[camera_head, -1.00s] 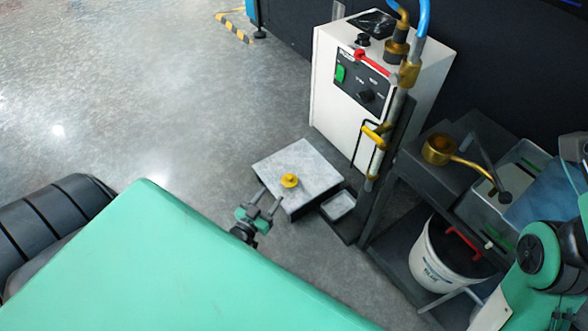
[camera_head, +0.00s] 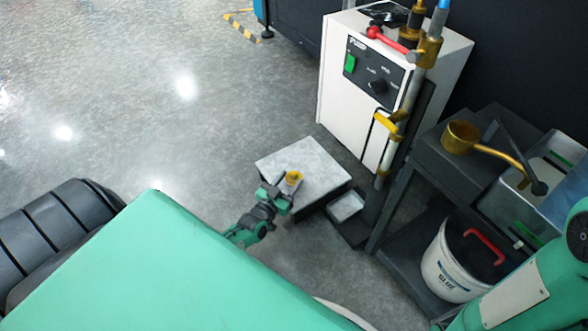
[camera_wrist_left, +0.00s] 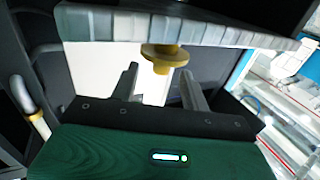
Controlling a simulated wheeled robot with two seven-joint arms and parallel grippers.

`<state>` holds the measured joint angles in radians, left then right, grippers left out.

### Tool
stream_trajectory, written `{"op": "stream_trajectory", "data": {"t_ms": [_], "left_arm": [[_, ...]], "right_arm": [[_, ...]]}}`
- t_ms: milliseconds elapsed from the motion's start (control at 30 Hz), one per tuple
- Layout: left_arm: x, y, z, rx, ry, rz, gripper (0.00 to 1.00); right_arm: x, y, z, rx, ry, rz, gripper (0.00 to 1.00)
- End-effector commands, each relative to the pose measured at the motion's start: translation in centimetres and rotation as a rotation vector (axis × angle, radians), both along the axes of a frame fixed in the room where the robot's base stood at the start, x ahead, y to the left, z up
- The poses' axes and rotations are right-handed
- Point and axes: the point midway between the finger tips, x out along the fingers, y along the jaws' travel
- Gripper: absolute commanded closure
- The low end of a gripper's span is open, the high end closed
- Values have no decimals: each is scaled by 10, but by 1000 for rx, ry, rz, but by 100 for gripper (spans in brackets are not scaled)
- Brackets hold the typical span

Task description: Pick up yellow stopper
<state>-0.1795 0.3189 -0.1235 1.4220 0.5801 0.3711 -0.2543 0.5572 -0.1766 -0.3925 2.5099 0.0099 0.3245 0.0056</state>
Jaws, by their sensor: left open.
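The yellow stopper (camera_head: 293,177) sits on the grey stone-like top of a low stand (camera_head: 318,168). My left gripper (camera_head: 284,190) is at the near edge of this top, right at the stopper, and partly covers it in the head view. In the left wrist view the stopper (camera_wrist_left: 160,58) lies just beyond and between the two open fingers of the left gripper (camera_wrist_left: 160,85). I cannot tell whether the fingers touch it. My right gripper is not in view.
A white machine (camera_head: 345,85) with a green switch stands behind the stand. A small white tray (camera_head: 347,205) is close to its right. A dark shelf with a brass ladle (camera_head: 461,137) and a white glue bucket (camera_head: 455,262) is at the right.

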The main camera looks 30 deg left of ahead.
Motion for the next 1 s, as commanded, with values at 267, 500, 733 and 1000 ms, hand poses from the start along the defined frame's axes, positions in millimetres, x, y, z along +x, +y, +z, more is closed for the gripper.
{"op": "stream_trajectory", "data": {"t_ms": [267, 500, 733, 1000], "left_arm": [[25, 2, -6, -1, -3, 0, 54], [49, 4, -3, 0, -2, 1, 54], [51, 4, -1, 0, 0, 0, 54], [51, 4, -2, 0, 0, 0, 93]], "right_arm": [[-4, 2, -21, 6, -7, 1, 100], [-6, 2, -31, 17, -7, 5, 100], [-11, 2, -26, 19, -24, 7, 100], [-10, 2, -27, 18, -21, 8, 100]]}}
